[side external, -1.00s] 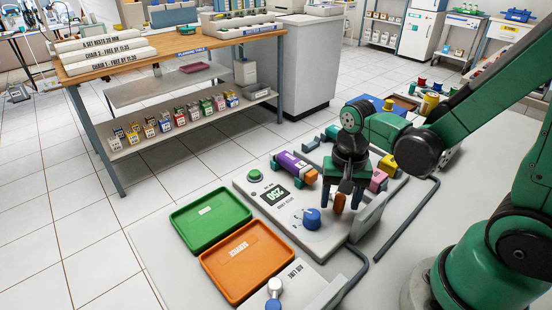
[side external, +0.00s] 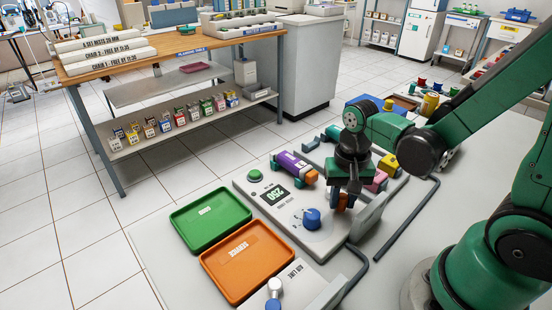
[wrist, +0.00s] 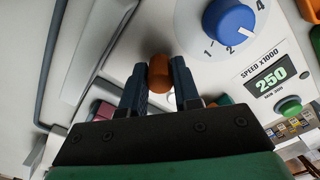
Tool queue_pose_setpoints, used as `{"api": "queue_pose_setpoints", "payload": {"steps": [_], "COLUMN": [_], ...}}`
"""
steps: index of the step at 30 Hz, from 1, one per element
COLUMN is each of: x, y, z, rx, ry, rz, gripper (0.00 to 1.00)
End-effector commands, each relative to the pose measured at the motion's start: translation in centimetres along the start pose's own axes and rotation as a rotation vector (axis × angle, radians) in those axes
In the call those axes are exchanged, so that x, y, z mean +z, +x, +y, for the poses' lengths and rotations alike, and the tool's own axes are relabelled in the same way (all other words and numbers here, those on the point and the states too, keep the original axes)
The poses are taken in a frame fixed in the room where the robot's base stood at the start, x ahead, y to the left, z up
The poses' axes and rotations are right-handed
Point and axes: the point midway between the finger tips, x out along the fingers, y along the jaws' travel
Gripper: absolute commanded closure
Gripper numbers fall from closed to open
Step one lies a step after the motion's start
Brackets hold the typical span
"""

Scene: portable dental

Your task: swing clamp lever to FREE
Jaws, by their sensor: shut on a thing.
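The orange-brown lever knob (wrist: 159,72) sits between my two dark fingers in the wrist view, with its rounded top showing. In the side view, the lever (side external: 347,201) is mostly hidden behind my fingers, at the right end of the white control unit (side external: 262,207). My gripper (side external: 344,203) points down and is shut on the knob; it also shows in the wrist view (wrist: 160,68). I cannot read any FREE marking by the lever.
A blue dial (side external: 312,219) and a display reading 250 (wrist: 269,80) are close by on the unit. A purple cylinder (side external: 295,164) lies behind. A green tray (side external: 211,220) and an orange tray (side external: 247,262) stand left. A grey upright plate (side external: 370,213) is just right.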

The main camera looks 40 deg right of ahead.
Motion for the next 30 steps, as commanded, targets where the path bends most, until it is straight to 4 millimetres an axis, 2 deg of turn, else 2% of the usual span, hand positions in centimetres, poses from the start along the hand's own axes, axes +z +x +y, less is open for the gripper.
{"api": "queue_pose_setpoints", "payload": {"steps": [30], "x": [-2.4], "y": [0.0], "z": [2.6], "rx": [0.0], "ry": [-0.897], "rz": [0.003], "gripper": [1.0]}}
